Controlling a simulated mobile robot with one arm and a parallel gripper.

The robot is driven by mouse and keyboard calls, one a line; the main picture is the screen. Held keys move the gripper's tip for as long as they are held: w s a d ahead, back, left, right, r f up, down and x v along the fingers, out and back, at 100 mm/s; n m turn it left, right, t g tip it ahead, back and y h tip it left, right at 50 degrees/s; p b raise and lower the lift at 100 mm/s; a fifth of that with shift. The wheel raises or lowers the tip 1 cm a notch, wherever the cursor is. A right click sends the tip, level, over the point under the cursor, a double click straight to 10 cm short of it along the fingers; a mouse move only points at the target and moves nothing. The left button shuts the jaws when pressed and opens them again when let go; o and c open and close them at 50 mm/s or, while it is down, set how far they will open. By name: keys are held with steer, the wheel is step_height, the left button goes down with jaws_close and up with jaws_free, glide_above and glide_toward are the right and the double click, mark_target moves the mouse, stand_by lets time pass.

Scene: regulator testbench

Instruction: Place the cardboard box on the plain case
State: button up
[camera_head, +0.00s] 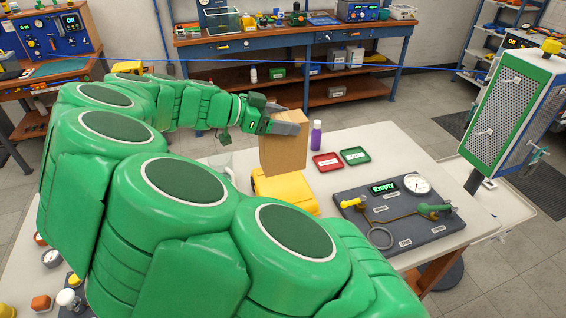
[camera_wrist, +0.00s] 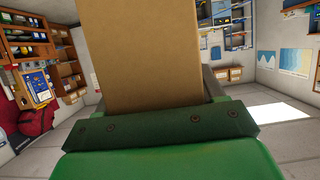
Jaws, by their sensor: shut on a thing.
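The cardboard box (camera_head: 283,152) is a tall brown box, upright in the head view. My gripper (camera_head: 287,127) is shut on its upper part, and the box hangs over or just behind a yellow case (camera_head: 283,190) on the white table. I cannot tell whether the box touches the case. The yellow case has no markings that I can make out, and may be the plain case. In the wrist view the cardboard box (camera_wrist: 143,55) fills the upper middle, in front of the gripper's dark green bar. The fingertips are hidden there.
A purple bottle (camera_head: 316,135), a red tray (camera_head: 328,162) and a green tray (camera_head: 355,156) stand right of the box. A dark test panel (camera_head: 400,215) with a gauge and an "Empty" display lies at front right. A clear container (camera_head: 221,165) is partly hidden by my arm.

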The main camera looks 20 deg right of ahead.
mark_target(283, 143)
step_height(283, 143, down, 7)
steer(key=shift+r, duration=0.1)
stand_by(0.4)
steer(key=o, duration=1.6)
steer(key=v, duration=1.2)
